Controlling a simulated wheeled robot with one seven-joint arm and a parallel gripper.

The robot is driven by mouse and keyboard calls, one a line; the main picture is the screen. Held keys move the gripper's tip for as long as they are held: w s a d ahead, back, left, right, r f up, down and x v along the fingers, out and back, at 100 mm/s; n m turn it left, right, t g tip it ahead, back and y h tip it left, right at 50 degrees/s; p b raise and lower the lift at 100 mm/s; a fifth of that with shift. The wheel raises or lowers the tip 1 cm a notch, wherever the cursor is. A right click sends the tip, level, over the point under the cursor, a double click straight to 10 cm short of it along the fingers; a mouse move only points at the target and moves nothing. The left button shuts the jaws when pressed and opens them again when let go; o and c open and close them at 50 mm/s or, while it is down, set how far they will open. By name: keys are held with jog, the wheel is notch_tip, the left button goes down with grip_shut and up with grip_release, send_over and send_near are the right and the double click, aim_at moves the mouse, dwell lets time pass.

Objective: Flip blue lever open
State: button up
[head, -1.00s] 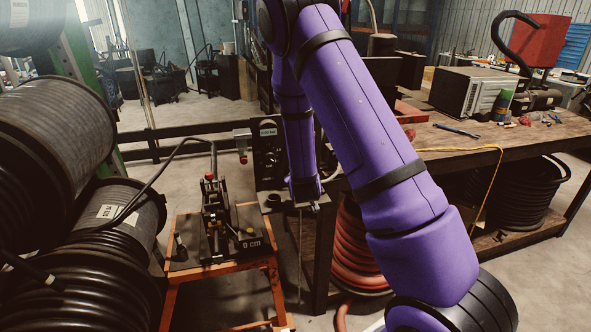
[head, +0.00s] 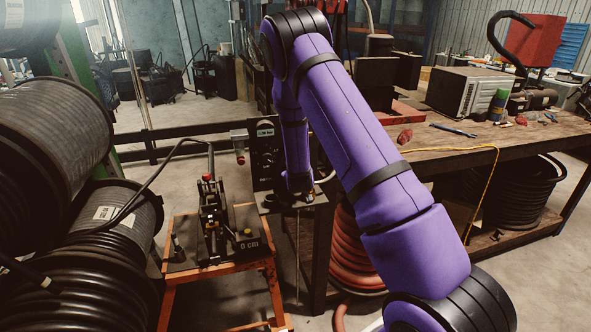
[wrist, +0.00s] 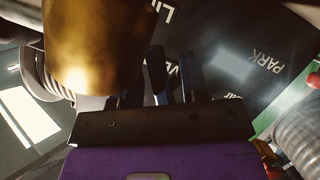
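I cannot make out a blue lever clearly in the head view. A dark panel machine (head: 268,160) with a small display and dial stands at mid-left, partly hidden behind my arm. My gripper (head: 301,201) points down just right of that machine, small and unclear. In the wrist view, dark finger-like parts and bluish upright pieces (wrist: 190,75) rise from my gripper's bracket. I cannot tell whether one of them is the lever. A brass cylinder (wrist: 100,45) is close on the left. Behind lies a dark plate (wrist: 235,55) with white lettering, including "PARK". The finger gap is unclear.
A hose-holding device (head: 214,220) stands on an orange cart (head: 215,266) at left. Large hose reels (head: 45,135) fill the left side. A wooden workbench (head: 415,150) with tools is at right. An orange hose coil (head: 352,245) lies below.

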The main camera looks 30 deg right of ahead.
grip_shut()
jog(key=shift+a+f+m+y, duration=0.2)
jog(key=shift+m+y, duration=0.4)
jog(key=shift+m, duration=0.4)
jog(key=shift+w+a+m+y, duration=0.2)
jog(key=shift+a+m+y, duration=0.3)
jog(key=shift+m+y, duration=0.5)
jog(key=shift+o, duration=0.6)
grip_release()
jog(key=shift+a, duration=0.1)
